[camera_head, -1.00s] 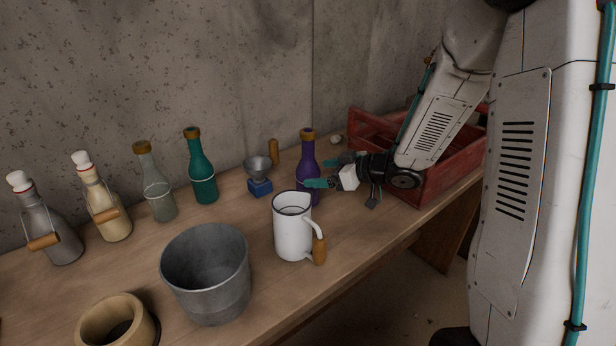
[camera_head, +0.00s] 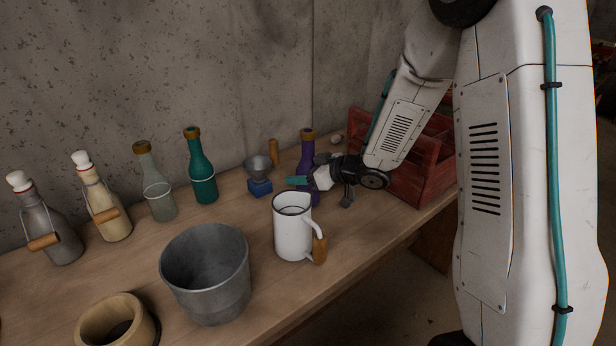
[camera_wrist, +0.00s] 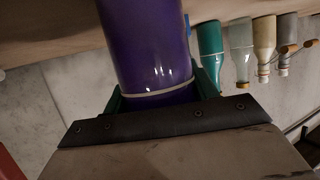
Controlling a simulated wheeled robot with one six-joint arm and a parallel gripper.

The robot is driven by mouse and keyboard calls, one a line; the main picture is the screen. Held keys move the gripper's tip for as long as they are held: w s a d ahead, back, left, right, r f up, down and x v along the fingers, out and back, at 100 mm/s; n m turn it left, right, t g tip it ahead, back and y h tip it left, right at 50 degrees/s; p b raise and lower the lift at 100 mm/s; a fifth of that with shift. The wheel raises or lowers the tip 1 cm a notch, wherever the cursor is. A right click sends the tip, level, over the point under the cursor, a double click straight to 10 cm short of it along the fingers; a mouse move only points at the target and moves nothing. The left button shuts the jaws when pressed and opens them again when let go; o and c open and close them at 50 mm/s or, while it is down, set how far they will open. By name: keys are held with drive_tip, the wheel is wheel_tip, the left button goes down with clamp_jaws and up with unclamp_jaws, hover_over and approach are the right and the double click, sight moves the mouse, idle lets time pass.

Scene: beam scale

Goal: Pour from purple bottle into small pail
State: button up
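The purple bottle (camera_head: 307,150) stands upright on the bench in front of my red crate-side arm reach, with a brown top and a pale ring. My gripper (camera_head: 308,172) is at its body, one teal finger showing in front and left of it. In the wrist view the purple bottle (camera_wrist: 148,45) lies between the two green fingers of my gripper (camera_wrist: 160,92), which look open around it; firm contact is not clear. The grey metal pail (camera_head: 207,310) stands upright at the front of the bench, left of the white jug. Its visible inside looks empty.
A white jug (camera_head: 288,235) with a wooden handle stands between the pail and bottle. A blue-based funnel (camera_head: 260,187), teal bottle (camera_head: 203,180) and clear bottle (camera_head: 160,195) are behind. A wooden bowl (camera_head: 92,322) is front left. A red crate (camera_head: 425,180) is right.

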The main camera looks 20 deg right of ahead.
drive_tip(key=shift+c, duration=0.9)
wheel_tip(320, 180, up, 18)
drive_tip(key=o, duration=0.8)
drive_tip(key=c, duration=0.8)
drive_tip(key=shift+a, duration=0.1)
